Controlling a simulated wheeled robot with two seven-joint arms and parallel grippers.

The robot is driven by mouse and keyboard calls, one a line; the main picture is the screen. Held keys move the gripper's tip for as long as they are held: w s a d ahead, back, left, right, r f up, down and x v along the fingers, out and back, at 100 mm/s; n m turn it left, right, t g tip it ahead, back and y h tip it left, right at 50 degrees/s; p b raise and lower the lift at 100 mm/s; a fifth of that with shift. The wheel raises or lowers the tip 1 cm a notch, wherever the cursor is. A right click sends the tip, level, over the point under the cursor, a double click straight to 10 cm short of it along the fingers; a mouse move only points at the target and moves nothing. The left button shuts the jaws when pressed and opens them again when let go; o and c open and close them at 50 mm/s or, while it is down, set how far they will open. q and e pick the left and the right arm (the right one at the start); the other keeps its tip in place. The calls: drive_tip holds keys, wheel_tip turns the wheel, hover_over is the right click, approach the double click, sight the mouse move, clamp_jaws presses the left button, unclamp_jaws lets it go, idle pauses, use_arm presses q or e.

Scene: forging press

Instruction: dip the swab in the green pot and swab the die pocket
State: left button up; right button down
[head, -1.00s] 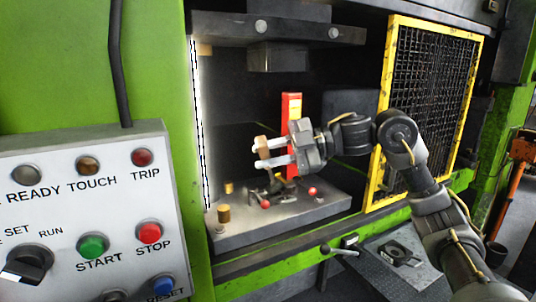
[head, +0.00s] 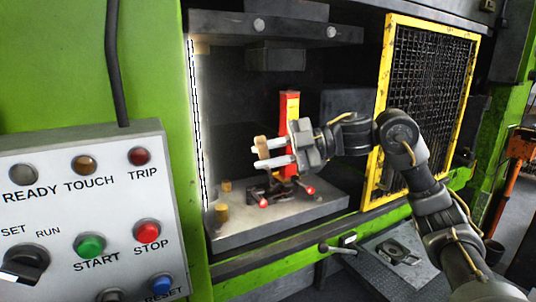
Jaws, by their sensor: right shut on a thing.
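My right gripper (head: 270,153) is inside the press opening, above the lower bed. It is shut on a tan wooden piece, seemingly the swab's handle (head: 261,148), which shows between the pale fingertips. The swab's tip cannot be made out. Below it, the dark die (head: 272,190) sits on the grey bed plate (head: 240,233), with red-knobbed levers or clamps around it. The die pocket itself is too small and dark to tell. No green pot can be made out. My left gripper is not in view.
A red and yellow upright block (head: 288,105) stands just behind the gripper. Two brass pins (head: 222,212) stand at the bed's left. The upper tool (head: 277,56) hangs above. A yellow mesh guard (head: 432,105) is at right, a button panel (head: 85,215) at left.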

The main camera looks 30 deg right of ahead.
drive_tip(key=shift+w, duration=0.4)
drive_tip(key=shift+s, duration=0.15)
drive_tip(key=shift+s, duration=0.55)
drive_tip(key=shift+w, duration=0.15)
drive_tip(key=shift+w+r+p, duration=0.1)
drive_tip(key=shift+p, duration=0.2)
drive_tip(key=shift+w+p, duration=0.3)
drive_tip(key=shift+w, duration=0.15)
drive_tip(key=shift+s, duration=0.15)
drive_tip(key=shift+s, duration=0.55)
